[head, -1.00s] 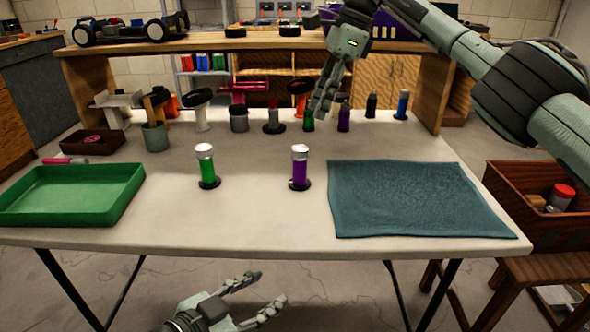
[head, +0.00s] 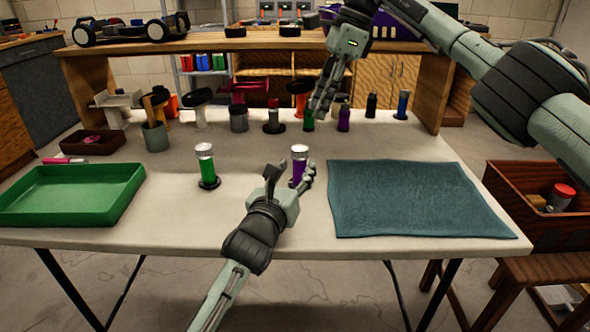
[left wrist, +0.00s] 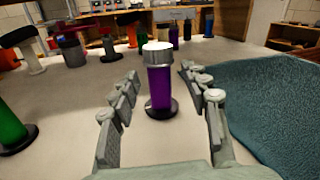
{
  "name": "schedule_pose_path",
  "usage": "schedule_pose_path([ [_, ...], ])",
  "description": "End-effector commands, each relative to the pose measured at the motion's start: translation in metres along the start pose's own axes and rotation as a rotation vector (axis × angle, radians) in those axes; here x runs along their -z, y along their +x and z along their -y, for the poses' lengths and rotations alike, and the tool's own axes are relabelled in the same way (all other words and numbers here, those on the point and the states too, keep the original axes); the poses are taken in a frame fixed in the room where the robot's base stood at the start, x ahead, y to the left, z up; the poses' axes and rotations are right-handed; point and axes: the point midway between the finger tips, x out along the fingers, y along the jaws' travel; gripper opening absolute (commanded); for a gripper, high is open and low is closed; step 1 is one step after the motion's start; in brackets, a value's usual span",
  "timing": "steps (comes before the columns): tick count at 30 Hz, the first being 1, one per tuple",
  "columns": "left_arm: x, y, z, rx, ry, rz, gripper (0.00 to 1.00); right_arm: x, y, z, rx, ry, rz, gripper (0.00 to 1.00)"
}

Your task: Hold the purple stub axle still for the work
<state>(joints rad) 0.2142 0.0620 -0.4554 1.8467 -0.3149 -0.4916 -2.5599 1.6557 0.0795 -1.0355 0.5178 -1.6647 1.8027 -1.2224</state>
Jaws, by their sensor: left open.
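The purple stub axle (head: 299,168) stands upright on a black round base at the front middle of the table, with a silver cap. In the left wrist view the axle (left wrist: 160,88) stands between the two spread fingers, with a gap on each side. My left gripper (head: 290,172) is open around it and not visibly touching it; in the head view the hand hides the axle's lower part. My right gripper (head: 320,104) hangs at the back of the table, by a small green cylinder (head: 308,121); whether it grips anything is unclear.
A green stub axle (head: 207,168) stands left of the purple one. A green tray (head: 68,212) lies at the left, a teal mat (head: 415,200) at the right. Several parts stand along the back, including another purple cylinder (head: 344,118).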

Motion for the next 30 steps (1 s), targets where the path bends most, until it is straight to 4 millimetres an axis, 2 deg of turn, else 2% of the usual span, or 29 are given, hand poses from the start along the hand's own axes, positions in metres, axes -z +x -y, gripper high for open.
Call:
schedule_pose_path([
  [4, 0.002, 0.008, -0.001, -0.015, 0.142, 0.008, 0.46, 0.000, 0.000, 0.000, 0.000, 0.000, 0.000, 0.34],
  [8, 0.002, 0.021, -0.001, -0.018, 0.157, 0.008, 0.46, 0.000, 0.000, 0.000, 0.000, 0.000, 0.000, 0.34],
  [19, 0.002, 0.074, -0.002, -0.017, 0.152, 0.007, 0.46, 0.000, 0.000, 0.000, 0.000, 0.000, 0.000, 0.34],
  [24, 0.002, 0.083, -0.003, -0.017, 0.151, 0.007, 0.46, 0.000, 0.000, 0.000, 0.000, 0.000, 0.000, 0.34],
  [30, 0.002, 0.084, -0.003, -0.017, 0.151, 0.007, 0.46, 0.000, 0.000, 0.000, 0.000, 0.000, 0.000, 0.34],
])
